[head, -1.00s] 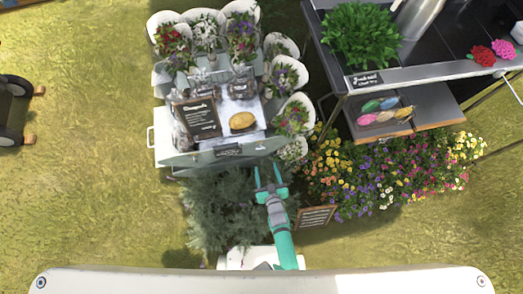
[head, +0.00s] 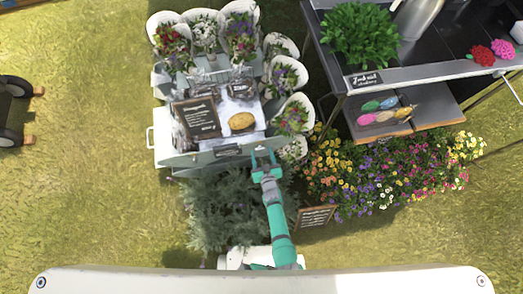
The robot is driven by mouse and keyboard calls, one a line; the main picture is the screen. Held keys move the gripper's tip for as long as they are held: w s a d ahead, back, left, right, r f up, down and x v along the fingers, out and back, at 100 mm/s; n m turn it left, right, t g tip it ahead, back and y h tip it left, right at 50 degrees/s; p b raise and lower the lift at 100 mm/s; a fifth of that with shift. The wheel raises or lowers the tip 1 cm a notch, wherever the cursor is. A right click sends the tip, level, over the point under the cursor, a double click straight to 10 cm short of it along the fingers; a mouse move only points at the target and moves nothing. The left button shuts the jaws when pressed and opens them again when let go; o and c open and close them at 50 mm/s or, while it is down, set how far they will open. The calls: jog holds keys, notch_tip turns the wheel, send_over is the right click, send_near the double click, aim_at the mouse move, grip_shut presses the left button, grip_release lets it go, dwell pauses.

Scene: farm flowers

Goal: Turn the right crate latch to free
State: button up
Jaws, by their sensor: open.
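A white-grey crate-like stand (head: 162,140) is left of centre in the head view, with a front panel along its near edge. A small dark plate (head: 228,150) sits on that front panel. I cannot make out the right latch; the panel's right end is close to my gripper and partly covered by it. My gripper (head: 264,155) is teal, open, with its two fingers pointing away from me at the right part of the front panel. I cannot tell whether the fingers touch anything.
White buckets of flowers (head: 285,75) line the stand's back and right side. Colourful flowers (head: 390,175) and a small framed sign (head: 315,216) are to the right. A dark table (head: 440,55) stands at upper right.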

jog(key=shift+w+a+f, duration=0.1)
jog(key=shift+w, duration=0.1)
jog(key=c, duration=1)
jog(key=shift+c, duration=0.2)
jog(key=shift+n+h, duration=0.5)
jog(key=shift+n, duration=0.1)
jog(key=shift+s+a+f+n+t+h, duration=0.15)
jog(key=shift+n+t+h, duration=0.5)
jog(key=shift+n, duration=0.9)
jog(key=shift+w+a+f+n+t+h, duration=0.15)
jog(key=shift+n+t+h, duration=0.2)
jog(key=shift+n+h, duration=0.8)
jog(key=shift+s+a+f+n+t+h, duration=0.15)
jog(key=shift+n+t+h, duration=0.3)
jog(key=shift+n, duration=1.45)
jog(key=shift+r+n, duration=0.1)
jog(key=shift+n, duration=0.2)
